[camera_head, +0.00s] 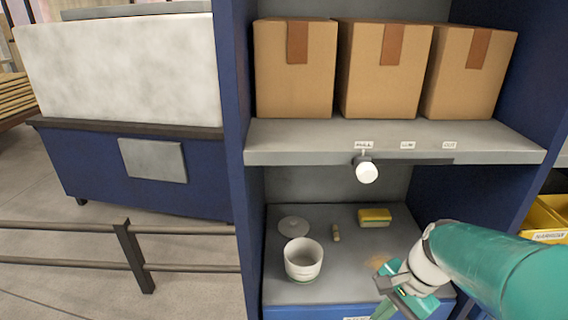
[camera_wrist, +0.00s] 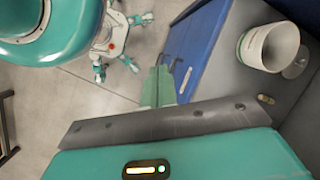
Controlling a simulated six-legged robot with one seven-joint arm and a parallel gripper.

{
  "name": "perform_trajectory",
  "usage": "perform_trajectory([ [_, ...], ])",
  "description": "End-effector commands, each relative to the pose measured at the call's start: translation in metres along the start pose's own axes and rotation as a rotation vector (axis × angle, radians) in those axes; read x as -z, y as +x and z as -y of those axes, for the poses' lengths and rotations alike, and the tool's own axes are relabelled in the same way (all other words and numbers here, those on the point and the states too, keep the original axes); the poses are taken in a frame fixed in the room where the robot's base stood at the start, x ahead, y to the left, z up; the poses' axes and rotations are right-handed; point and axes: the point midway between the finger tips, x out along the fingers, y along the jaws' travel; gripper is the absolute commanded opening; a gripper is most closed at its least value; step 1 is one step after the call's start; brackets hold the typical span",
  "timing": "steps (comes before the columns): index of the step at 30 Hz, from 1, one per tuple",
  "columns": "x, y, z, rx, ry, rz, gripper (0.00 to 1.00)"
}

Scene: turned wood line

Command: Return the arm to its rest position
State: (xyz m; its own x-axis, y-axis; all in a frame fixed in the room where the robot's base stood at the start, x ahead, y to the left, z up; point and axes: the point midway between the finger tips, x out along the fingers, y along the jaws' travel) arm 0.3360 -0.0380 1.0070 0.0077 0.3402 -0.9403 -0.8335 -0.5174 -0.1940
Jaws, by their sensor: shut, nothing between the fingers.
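My arm, teal and white, reaches in from the right of the head view. My gripper (camera_head: 384,300) is at the bottom of that view, over the front right part of the grey lower surface (camera_head: 340,274). In the wrist view my gripper (camera_wrist: 158,82) shows its green fingers together with nothing between them. A white cup (camera_head: 303,259) stands upright on the lower surface, left of my gripper and apart from it. The cup also shows at the upper right of the wrist view (camera_wrist: 268,47). The fingertips are partly hidden in the head view.
A grey lid (camera_head: 294,227), a small tan piece (camera_head: 336,233) and a yellow sponge (camera_head: 374,217) lie on the lower surface. Above is a grey shelf (camera_head: 390,140) with three cardboard boxes (camera_head: 385,70) and a white lamp (camera_head: 366,170) under its edge. Yellow bins (camera_head: 545,218) stand right.

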Motion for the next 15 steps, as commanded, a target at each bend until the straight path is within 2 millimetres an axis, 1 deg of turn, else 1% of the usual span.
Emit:
perform_trajectory([
  [1, -0.011, -0.009, 0.002, -0.002, -0.101, -0.057, 0.0],
  [6, -0.038, -0.035, 0.003, -0.02, -0.428, -0.238, 0.0],
  [12, -0.067, -0.063, 0.001, -0.047, -0.791, -0.451, 0.0],
  [15, -0.077, -0.074, 0.0, -0.061, -0.928, -0.536, 0.0],
])
